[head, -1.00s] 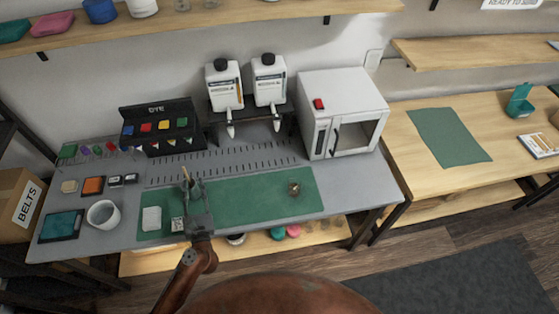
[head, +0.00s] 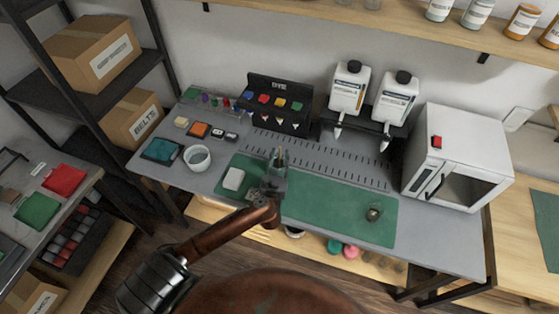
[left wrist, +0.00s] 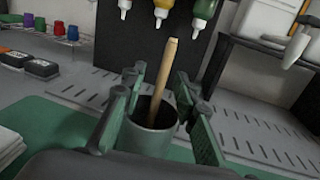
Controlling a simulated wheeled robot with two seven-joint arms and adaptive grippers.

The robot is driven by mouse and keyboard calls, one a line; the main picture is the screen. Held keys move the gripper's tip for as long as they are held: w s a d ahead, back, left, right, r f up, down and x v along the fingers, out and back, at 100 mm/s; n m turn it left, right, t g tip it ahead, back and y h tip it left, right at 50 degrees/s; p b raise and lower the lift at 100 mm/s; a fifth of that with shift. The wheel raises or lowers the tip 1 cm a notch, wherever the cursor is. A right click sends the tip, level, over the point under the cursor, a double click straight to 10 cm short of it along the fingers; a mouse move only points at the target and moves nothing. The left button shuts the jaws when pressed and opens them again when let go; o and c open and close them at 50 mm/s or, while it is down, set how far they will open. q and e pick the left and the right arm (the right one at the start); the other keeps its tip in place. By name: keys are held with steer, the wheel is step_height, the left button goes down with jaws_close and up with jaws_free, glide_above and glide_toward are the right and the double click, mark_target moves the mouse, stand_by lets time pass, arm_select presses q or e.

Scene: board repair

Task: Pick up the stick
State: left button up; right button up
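A thin wooden stick (left wrist: 163,80) stands tilted in a dark grey-green cup (left wrist: 152,133) in the left wrist view. Its lower end is hidden inside the cup. My left gripper (left wrist: 158,95) is open, with its fingers apart on either side of the cup and the stick between them. Whether the fingers touch the cup wall is hard to tell. In the head view my left gripper (head: 277,162) is over the left part of the green mat (head: 335,205) and covers most of the cup. My right gripper is not in view.
A white block (head: 234,178) lies left of my left gripper, and a white cup (head: 197,158) farther left. The dye rack (head: 278,100) and dispenser bottles (head: 349,88) stand behind. A small round object (head: 374,212) is on the mat's right. The mat between is clear.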

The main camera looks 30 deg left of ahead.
arm_select(q)
steer(key=shift+c, duration=0.6)
jaws_close()
